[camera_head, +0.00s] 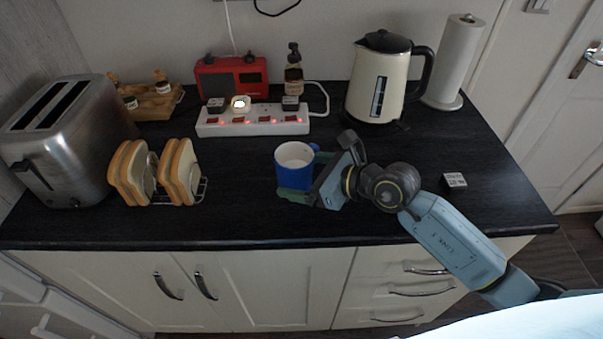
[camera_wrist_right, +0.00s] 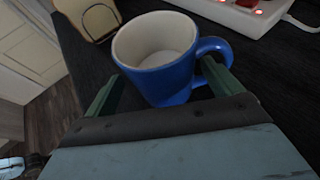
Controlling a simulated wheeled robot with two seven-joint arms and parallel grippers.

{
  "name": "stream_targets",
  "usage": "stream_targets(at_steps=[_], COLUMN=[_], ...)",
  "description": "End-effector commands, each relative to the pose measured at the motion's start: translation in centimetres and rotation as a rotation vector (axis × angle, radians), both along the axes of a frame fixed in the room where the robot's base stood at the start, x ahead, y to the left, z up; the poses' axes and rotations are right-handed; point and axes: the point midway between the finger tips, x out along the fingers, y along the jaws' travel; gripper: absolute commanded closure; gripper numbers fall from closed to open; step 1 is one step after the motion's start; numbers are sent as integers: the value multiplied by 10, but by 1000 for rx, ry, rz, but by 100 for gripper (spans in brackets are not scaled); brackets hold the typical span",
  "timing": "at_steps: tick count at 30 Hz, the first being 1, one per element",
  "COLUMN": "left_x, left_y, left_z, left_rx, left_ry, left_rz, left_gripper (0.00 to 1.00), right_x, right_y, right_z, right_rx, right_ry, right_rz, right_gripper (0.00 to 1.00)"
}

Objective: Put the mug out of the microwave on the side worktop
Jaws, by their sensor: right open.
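The blue mug (camera_head: 293,168) with a white inside stands upright on the black worktop (camera_head: 240,220), near the middle. My right gripper (camera_head: 295,194) is open at the mug, low over the worktop. In the right wrist view the mug (camera_wrist_right: 168,82) sits between the two green fingers of the gripper (camera_wrist_right: 158,92), its handle beside the right finger. I cannot tell whether a finger touches the mug. The microwave is not in view. My left gripper is not in view.
A toast rack with bread (camera_head: 158,180) and a toaster (camera_head: 70,140) stand left. Behind the mug lies a power strip (camera_head: 255,121), with a red radio (camera_head: 230,77) beyond. A kettle (camera_head: 378,85) and paper roll (camera_head: 455,60) stand back right.

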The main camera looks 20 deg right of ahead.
Motion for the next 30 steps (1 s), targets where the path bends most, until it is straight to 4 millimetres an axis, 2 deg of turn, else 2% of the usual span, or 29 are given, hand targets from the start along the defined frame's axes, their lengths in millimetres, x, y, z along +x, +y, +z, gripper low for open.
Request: stream_targets(at_steps=[9, 15, 21, 30], left_x=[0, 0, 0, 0], left_y=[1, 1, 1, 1], left_z=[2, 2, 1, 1], left_rx=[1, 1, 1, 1], left_ry=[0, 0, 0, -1], left_rz=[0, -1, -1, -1], left_gripper=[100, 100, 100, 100], right_x=[-48, -70, -79, -80], right_y=[-41, -60, -67, -68], right_z=[23, 36, 42, 43], right_rx=[-5, -2, 0, 0], right_ry=[3, 4, 1, 0], right_rz=[1, 0, 1, 1], right_gripper=[9, 9, 9, 9])
